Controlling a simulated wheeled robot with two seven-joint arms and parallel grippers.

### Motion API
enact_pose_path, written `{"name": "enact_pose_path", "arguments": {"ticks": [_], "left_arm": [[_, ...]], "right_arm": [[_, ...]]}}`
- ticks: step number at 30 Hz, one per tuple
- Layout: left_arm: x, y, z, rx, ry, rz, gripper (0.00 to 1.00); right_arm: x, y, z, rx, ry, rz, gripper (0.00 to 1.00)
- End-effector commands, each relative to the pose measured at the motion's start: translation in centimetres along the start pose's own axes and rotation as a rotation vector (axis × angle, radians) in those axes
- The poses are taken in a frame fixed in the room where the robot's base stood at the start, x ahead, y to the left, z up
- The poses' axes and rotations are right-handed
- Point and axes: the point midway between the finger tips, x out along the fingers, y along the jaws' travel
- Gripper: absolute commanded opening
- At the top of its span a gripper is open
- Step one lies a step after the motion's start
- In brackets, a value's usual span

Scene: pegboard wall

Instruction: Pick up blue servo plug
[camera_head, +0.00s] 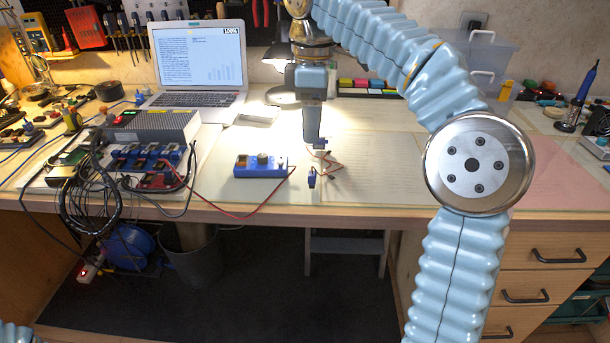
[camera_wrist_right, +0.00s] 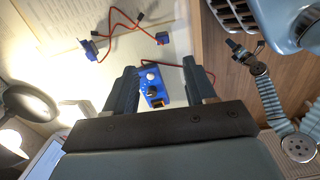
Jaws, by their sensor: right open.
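Two small blue servo pieces lie on the bench. One blue piece (camera_head: 311,180) is near the front edge and also shows in the right wrist view (camera_wrist_right: 163,38). The other blue piece (camera_head: 320,144) is farther back, just below my right gripper (camera_head: 312,138) in the head picture; it also shows in the wrist view (camera_wrist_right: 90,48). Thin red-brown leads (camera_wrist_right: 122,20) with dark ends run from them. Which piece is the plug, I cannot tell. My right gripper's fingers (camera_wrist_right: 160,65) are apart and empty.
A blue box with knobs (camera_head: 260,166) lies left of the pieces; a red wire runs from it. A grey power unit (camera_head: 158,126) with cables and a laptop (camera_head: 200,62) stand farther left and back. The bench mat (camera_head: 390,180) right of the pieces is clear.

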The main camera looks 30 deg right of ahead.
Motion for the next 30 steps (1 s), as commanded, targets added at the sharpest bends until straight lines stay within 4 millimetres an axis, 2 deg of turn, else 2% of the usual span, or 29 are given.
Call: {"name": "enact_pose_path", "arguments": {"ticks": [1,6,13,21,30], "left_arm": [[0.9,-0.4,0.0,-0.001,0.0,-0.001,0.43],[1.8,-0.8,0.0,-0.003,0.001,-0.002,0.43],[2.2,-1.0,0.0,-0.004,0.003,-0.003,0.43],[3.2,-1.4,0.0,-0.006,0.004,-0.004,0.43],[3.2,-1.5,-0.1,-0.006,0.005,-0.005,0.43]], "right_arm": [[1.8,-0.1,0.1,0.001,-0.003,-0.003,0.55],[5.0,-0.1,0.1,0.001,-0.002,-0.003,0.55],[7.0,-0.1,0.1,0.001,-0.001,-0.001,0.55],[11.1,-0.4,0.2,0.001,-0.001,-0.003,0.55],[11.6,-0.3,0.1,0.001,0.001,-0.001,0.55]]}}
